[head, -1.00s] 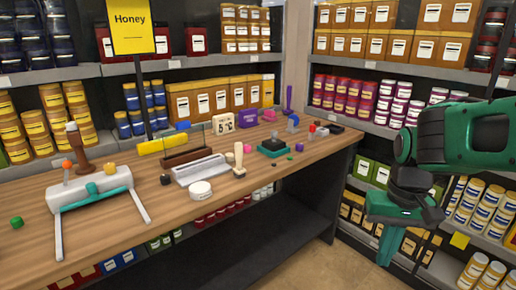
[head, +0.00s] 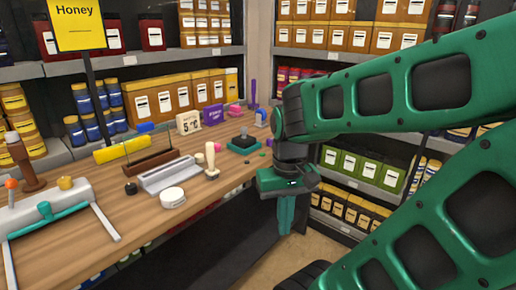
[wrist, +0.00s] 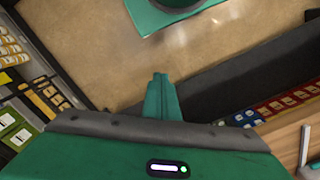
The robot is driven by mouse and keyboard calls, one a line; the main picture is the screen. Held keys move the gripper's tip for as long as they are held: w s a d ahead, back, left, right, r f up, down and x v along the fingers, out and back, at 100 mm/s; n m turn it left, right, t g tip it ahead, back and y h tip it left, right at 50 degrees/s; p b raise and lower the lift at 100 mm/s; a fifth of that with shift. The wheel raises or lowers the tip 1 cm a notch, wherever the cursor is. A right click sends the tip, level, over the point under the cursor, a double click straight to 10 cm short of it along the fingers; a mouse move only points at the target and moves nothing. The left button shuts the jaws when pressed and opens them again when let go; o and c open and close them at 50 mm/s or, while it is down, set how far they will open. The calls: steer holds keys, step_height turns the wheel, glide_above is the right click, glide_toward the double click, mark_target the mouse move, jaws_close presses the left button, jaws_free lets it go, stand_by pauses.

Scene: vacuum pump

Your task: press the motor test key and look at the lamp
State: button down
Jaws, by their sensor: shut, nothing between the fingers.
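My gripper (head: 286,214) hangs in front of the table's right end in the head view, fingers pointing down, shut and empty. Its shut fingertips also show over the floor in the wrist view (wrist: 159,80). I cannot make out a motor test key or a lamp for certain. A white device with a teal bar (head: 48,212) and a yellow knob (head: 65,183) stands at the table's left. A dark green box with a black top (head: 243,143) stands near the far right, apart from my gripper.
The wooden table (head: 130,210) also holds a grey tray (head: 170,174), a white round tin (head: 172,197), a pale-handled stamp (head: 211,160) and a yellow roll (head: 122,148). Stocked shelves (head: 365,185) stand behind and right. The table's front strip is mostly clear.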

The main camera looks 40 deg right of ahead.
steer(key=w+d+r+m, duration=0.2)
steer(key=w+d+r, duration=0.3)
steer(key=w+r, duration=0.3)
step_height(320, 180, up, 3)
steer(key=m, duration=0.9)
glide_above(262, 153)
steer(key=shift+a+r, duration=0.1)
steer(key=shift+s, duration=0.1)
step_height(262, 153, down, 14)
steer(key=shift+f, duration=0.1)
